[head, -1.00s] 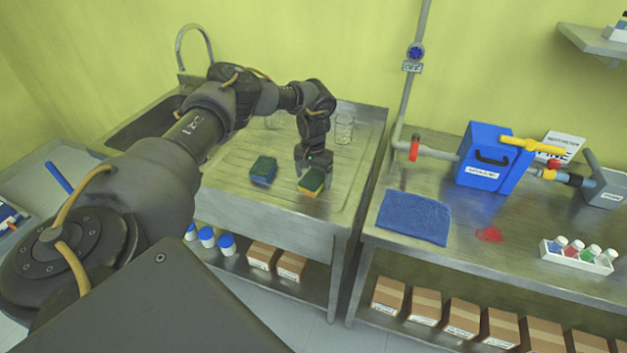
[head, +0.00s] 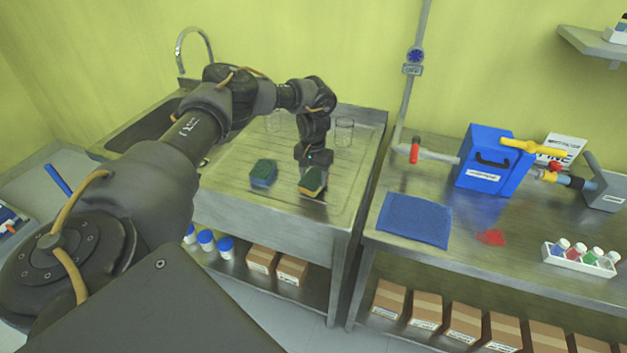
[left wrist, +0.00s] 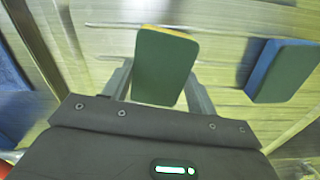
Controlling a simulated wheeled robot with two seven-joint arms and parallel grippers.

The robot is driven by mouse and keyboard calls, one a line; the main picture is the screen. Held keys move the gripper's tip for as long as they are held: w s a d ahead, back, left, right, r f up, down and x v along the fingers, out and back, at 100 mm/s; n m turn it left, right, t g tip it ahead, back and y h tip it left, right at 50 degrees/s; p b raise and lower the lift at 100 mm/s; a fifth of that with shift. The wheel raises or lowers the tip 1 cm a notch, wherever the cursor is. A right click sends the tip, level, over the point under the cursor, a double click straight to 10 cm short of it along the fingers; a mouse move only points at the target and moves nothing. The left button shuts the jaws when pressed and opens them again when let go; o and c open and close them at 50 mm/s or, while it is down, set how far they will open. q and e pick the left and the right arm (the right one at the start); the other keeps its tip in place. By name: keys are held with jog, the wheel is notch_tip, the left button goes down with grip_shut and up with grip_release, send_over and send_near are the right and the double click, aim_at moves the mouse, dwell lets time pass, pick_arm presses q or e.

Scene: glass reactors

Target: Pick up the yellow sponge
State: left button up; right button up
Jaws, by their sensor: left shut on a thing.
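The yellow sponge (head: 312,182) has a dark green top and a yellow side, and is at the right part of the steel draining board. My left gripper (head: 318,168) comes down over it and is shut on it. In the left wrist view, the sponge (left wrist: 164,65) shows its green face between the two fingers of the left gripper (left wrist: 160,88). Whether the sponge still touches the board is hard to tell. A second sponge, blue with a green top (head: 263,173), lies to its left, apart from it, and also shows in the left wrist view (left wrist: 283,71). My right gripper is not in view.
A clear glass beaker (head: 344,132) stands behind the gripper, with another glass (head: 273,122) to its left. The sink (head: 140,128) is at the left. On the right bench are a blue towel (head: 414,220), a red spill (head: 490,237) and a vial rack (head: 580,260).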

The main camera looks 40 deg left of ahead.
pick_arm(q)
jog(key=shift+w+r+b, duration=0.1)
jog(key=shift+r+b, duration=0.45)
jog(key=shift+r, duration=0.1)
jog(key=s+d+r+b, duration=0.2)
jog(key=d+r, duration=0.8)
jog(key=d, duration=0.4)
jog(key=shift+s+r, duration=0.15)
jog(key=shift+r, duration=0.15)
